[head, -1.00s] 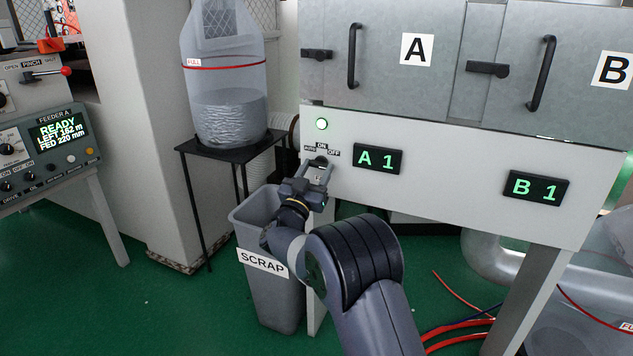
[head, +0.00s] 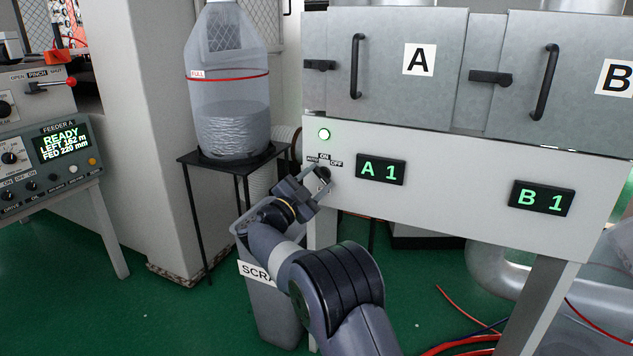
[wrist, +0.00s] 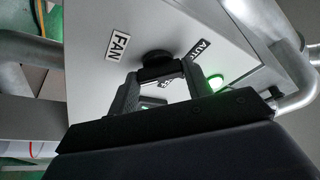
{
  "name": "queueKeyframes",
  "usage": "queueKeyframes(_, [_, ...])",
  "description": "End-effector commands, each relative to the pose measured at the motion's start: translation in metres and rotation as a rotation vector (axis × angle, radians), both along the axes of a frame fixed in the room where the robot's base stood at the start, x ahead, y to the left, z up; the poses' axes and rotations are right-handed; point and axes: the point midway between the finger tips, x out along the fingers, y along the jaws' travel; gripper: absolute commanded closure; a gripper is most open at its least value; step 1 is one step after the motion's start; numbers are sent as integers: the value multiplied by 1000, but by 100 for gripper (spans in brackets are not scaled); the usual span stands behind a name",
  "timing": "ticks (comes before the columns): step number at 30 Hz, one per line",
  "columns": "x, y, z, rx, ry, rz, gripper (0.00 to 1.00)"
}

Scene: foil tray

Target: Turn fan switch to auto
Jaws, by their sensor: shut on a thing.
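The fan switch is a small black knob (head: 325,173) on the pale front panel below door A, under small labels reading AUTO, ON and OFF (head: 324,158). In the wrist view the knob (wrist: 157,58) sits beside the FAN label (wrist: 117,43) and the AUTO label (wrist: 198,49). My gripper (head: 318,181) is at the knob, tilted, and its two fingers are shut on it, one on each side, in the wrist view (wrist: 168,85). The fingers partly cover the knob and another label, so I cannot tell which position it points to.
A green lamp (head: 324,134) glows above the switch. The grey scrap bin (head: 272,310) stands below my gripper. The A 1 display (head: 381,169) is close on the right.

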Motion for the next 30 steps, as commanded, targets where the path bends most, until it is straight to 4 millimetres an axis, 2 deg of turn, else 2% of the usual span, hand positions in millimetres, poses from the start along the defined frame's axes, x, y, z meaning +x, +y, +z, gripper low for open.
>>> queueKeyframes(17, [0, 0, 0, 35, -13, 0, 76])
queueKeyframes(18, [0, 0, 0, 34, -12, 0, 52])
queueKeyframes(26, [0, 0, 0, 32, -12, 0, 31])
queueKeyframes(30, [0, 0, 0, 32, -12, 0, 31])
